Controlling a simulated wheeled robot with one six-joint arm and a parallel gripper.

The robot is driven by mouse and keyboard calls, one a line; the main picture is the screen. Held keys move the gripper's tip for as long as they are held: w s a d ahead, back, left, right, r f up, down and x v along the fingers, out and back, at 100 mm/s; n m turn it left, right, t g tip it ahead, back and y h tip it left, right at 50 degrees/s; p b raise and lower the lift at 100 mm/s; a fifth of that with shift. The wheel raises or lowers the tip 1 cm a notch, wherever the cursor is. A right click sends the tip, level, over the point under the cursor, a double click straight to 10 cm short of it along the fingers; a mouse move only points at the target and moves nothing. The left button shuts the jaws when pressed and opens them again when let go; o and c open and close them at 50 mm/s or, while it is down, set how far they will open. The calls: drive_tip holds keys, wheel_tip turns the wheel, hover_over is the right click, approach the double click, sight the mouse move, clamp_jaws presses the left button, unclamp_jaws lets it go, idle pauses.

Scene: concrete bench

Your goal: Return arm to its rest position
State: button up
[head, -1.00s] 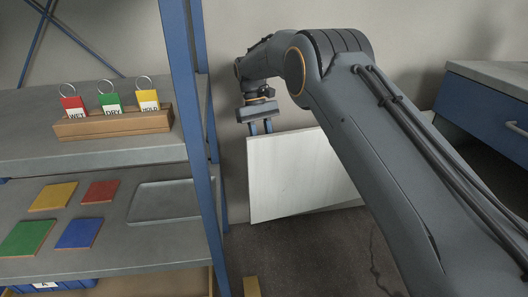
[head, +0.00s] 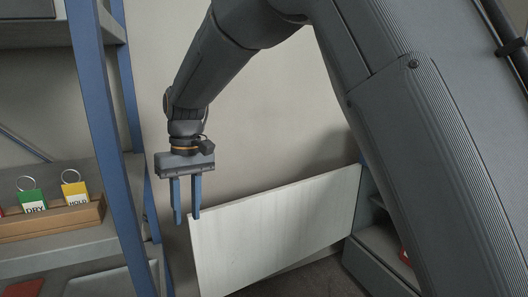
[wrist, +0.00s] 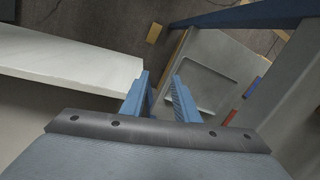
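My gripper (head: 187,219) hangs down from my arm at the left middle of the head view, its two blue fingers apart and nothing between them. The wrist view also shows the open, empty fingers (wrist: 161,76). In the head view, the fingertips overlap the upper left corner of a pale panel (head: 275,225); I cannot tell whether they touch it. My upper arm fills the right of the head view. In the wrist view, the pale panel (wrist: 70,62) lies left of the fingers and a grey tray (wrist: 203,82) shows beyond and to the right.
A blue shelf post (head: 92,110) stands left of my gripper. A wooden rack (head: 50,222) holds a green tag (head: 33,200) and a yellow tag (head: 75,190), with a red one cut off. A grey cabinet (head: 375,265) stands low at the right, behind my arm.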

drive_tip(key=s+d+f+m+t+b, duration=0.1)
drive_tip(key=s+d+f, duration=0.2)
drive_tip(key=s+d, duration=0.75)
drive_tip(key=s+d+f+m+b, duration=0.1)
drive_tip(key=s+d+f, duration=0.2)
drive_tip(key=s+d, duration=0.75)
drive_tip(key=s+d+r+m+p, duration=0.2)
drive_tip(key=d+r+p, duration=0.6)
drive_tip(key=r+p, duration=0.5)
drive_tip(key=s+d+r+m+p, duration=0.2)
drive_tip(key=d+r+p, duration=0.7)
drive_tip(key=p, duration=1)
wheel_tip(320, 180, up, 4)
drive_tip(key=shift+d+r+m+h, duration=0.2)
drive_tip(key=shift+m+h, duration=0.1)
drive_tip(key=shift+m, duration=0.8)
drive_tip(key=shift+a, duration=0.1)
